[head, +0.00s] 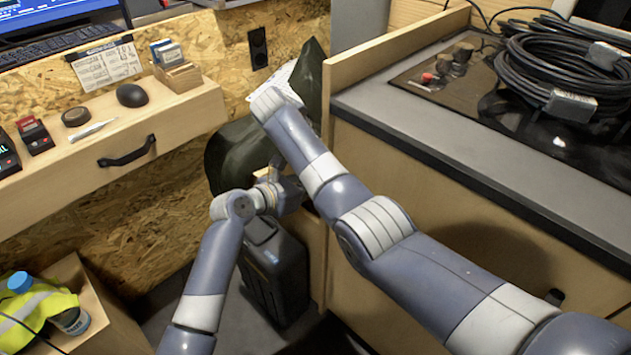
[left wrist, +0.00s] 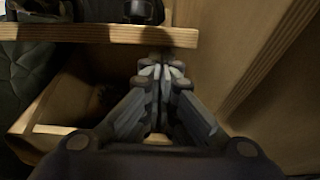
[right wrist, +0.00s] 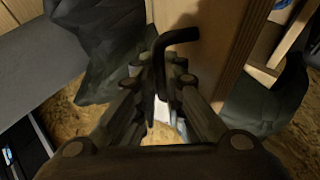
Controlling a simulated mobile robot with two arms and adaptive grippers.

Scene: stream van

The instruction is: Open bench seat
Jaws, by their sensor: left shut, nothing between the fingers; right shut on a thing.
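The bench seat is a wooden box with a dark green cushion (head: 240,158), largely hidden behind my arms in the head view. In the right wrist view, my right gripper (right wrist: 162,85) is shut on a black bent handle (right wrist: 180,37) in front of a wooden panel (right wrist: 205,50). In the left wrist view, a wooden board (left wrist: 100,34) crosses above an open-looking box edge (left wrist: 45,129) with a dark inside. My left gripper (left wrist: 161,72) is shut and empty at the board's lower edge. In the head view it (head: 292,192) is low beside the cushion.
A black case (head: 275,268) stands on the floor just below my left gripper. A counter (head: 450,130) with coiled black cable (head: 565,65) is at right. A desk with a drawer (head: 130,150) is at left, above a wooden box (head: 105,315) holding a yellow vest.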

